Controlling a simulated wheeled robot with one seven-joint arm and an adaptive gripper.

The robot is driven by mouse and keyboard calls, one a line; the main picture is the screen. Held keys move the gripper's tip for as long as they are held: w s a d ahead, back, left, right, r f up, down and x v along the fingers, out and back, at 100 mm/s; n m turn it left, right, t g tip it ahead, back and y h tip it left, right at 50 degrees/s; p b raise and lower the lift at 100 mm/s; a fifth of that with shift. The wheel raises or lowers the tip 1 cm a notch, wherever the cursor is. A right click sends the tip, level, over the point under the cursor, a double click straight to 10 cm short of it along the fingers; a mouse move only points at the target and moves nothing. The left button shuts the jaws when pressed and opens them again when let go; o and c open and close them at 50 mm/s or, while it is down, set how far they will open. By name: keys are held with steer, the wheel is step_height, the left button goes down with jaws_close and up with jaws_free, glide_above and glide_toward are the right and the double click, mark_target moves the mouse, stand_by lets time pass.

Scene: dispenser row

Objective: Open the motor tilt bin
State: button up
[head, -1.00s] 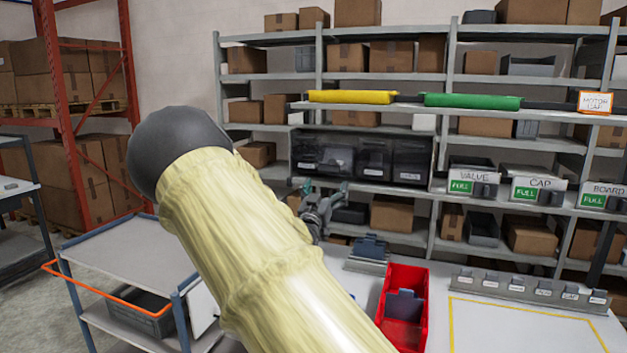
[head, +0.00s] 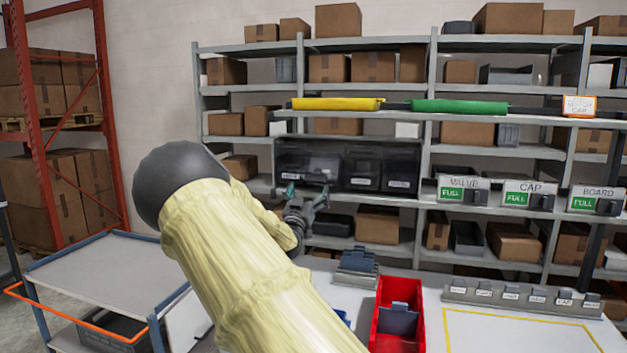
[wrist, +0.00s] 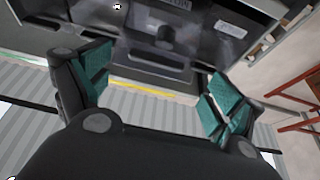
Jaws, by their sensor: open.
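A row of dark, see-through tilt bins (head: 383,163) with small white labels sits in a frame on the middle shelf. The labels are too small to read in the head view. My gripper (head: 307,190) is just below and in front of the left part of this row. In the wrist view its teal-padded fingers (wrist: 155,92) are spread apart with nothing between them. A dark bin front (wrist: 130,45) with a knob-like pull (wrist: 165,38) lies beyond the fingertips, apart from them. An upside-down label (wrist: 175,4) is cut off at the top edge.
A workbench below holds a red bin (head: 385,340) and a grey label rail (head: 520,298). Labelled VALVE (head: 463,188), CAP (head: 529,193) and BOARD bins stand to the right. A grey cart (head: 110,270) with an orange handle is at the left.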

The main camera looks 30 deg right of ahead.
mark_target(314, 181)
steer(key=p+x, duration=0.1)
steer(key=x, duration=0.2)
steer(key=shift+d+r, duration=0.3)
steer(key=shift+w+d+r+p, duration=0.1)
steer(key=shift+w+d+p, duration=0.2)
steer(key=shift+w+d, duration=0.1)
steer(key=shift+s, duration=0.1)
steer(key=shift+c, duration=0.4)
